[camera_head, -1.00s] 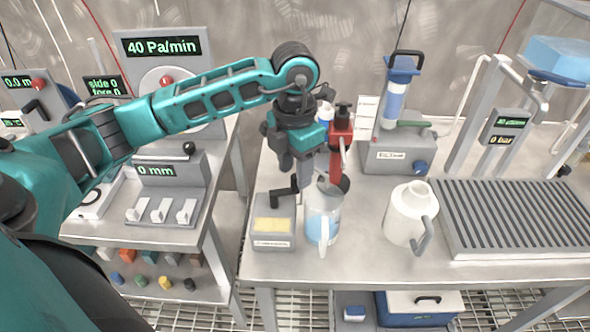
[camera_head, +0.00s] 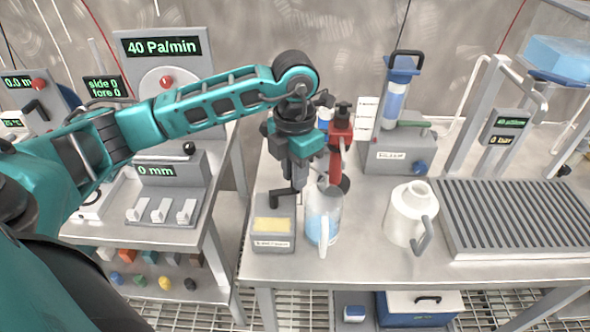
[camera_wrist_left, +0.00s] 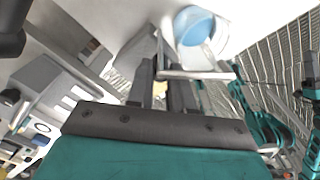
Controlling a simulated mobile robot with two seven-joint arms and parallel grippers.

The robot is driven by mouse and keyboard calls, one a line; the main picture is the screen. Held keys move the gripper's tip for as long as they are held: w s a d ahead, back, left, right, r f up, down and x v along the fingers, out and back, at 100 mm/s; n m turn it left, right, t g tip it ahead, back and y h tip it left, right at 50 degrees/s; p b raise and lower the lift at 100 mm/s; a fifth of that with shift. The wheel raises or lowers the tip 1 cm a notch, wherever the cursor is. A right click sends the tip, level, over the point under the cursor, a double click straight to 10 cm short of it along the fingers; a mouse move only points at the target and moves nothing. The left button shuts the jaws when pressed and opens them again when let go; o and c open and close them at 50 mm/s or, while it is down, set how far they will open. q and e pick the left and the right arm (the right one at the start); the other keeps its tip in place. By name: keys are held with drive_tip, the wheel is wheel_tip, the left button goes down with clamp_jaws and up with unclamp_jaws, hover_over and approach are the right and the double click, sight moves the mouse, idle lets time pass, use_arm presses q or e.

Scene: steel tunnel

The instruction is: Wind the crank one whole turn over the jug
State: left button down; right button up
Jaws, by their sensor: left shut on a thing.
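The crank (camera_head: 284,198) is a dark bent arm on top of a small grey box with a yellow panel (camera_head: 273,226). The clear jug (camera_head: 322,216) with pale blue contents stands upright just right of the box. My left gripper (camera_head: 298,182) points down between crank and jug, shut on the crank's grip, which its fingers mostly hide. In the left wrist view, the fingers (camera_wrist_left: 162,92) reach towards the jug (camera_wrist_left: 196,28), whose round mouth shows blue inside. My right gripper is not in the head view.
A red pump-like device (camera_head: 341,135) stands close behind the jug, with a dark round part near the jug's mouth. A gap separates the left bench (camera_head: 140,236) from this table.

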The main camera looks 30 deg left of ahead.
use_arm(q)
drive_tip(key=shift+m, duration=0.3)
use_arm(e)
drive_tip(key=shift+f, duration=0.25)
